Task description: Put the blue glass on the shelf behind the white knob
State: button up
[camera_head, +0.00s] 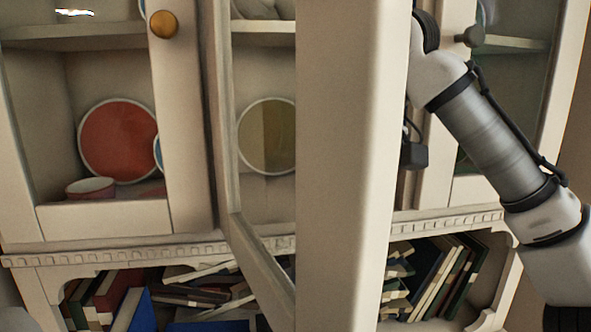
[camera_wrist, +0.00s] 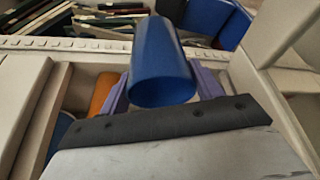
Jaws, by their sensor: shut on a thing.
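The blue glass (camera_wrist: 163,65) shows in the wrist view, between the two purple fingers of my gripper (camera_wrist: 162,88). The gripper is shut on it. In the head view, my arm reaches in from the right, and the open cabinet door (camera_head: 350,160) hides my gripper and the glass. No white knob can be made out. A brass knob (camera_head: 163,25) is on the left door and a dark knob (camera_head: 470,37) is on the right one. Part of the middle shelf (camera_head: 270,205) shows through the open door's frame.
The open door stands out toward the camera, close to the left of my arm. A red plate (camera_head: 118,140) and a red bowl (camera_head: 90,188) are behind the left door. An olive plate (camera_head: 268,135) stands in the middle section. Books (camera_head: 440,280) fill the lower shelf.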

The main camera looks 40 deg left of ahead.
jog(key=w+a+p, duration=0.1)
jog(key=a, duration=0.2)
jog(key=w+a+p, duration=0.1)
jog(key=a, duration=0.2)
jog(key=w+a+p, duration=0.1)
jog(key=a, duration=0.3)
jog(key=shift+w+r, duration=0.1)
jog(key=a+p, duration=0.1)
jog(key=a, duration=0.1)
jog(key=w+a+p, duration=0.1)
jog(key=a, duration=0.1)
jog(key=shift+w+a, duration=0.2)
jog(key=shift+a, duration=0.15)
jog(key=shift+d+p, duration=0.15)
jog(key=shift+p, duration=0.15)
jog(key=shift+d, duration=0.15)
jog(key=shift+f, duration=0.25)
jog(key=shift+f, duration=0.15)
jog(key=o, duration=1.1)
jog(key=shift+b+v, duration=0.6)
jog(key=shift+v, duration=3.35)
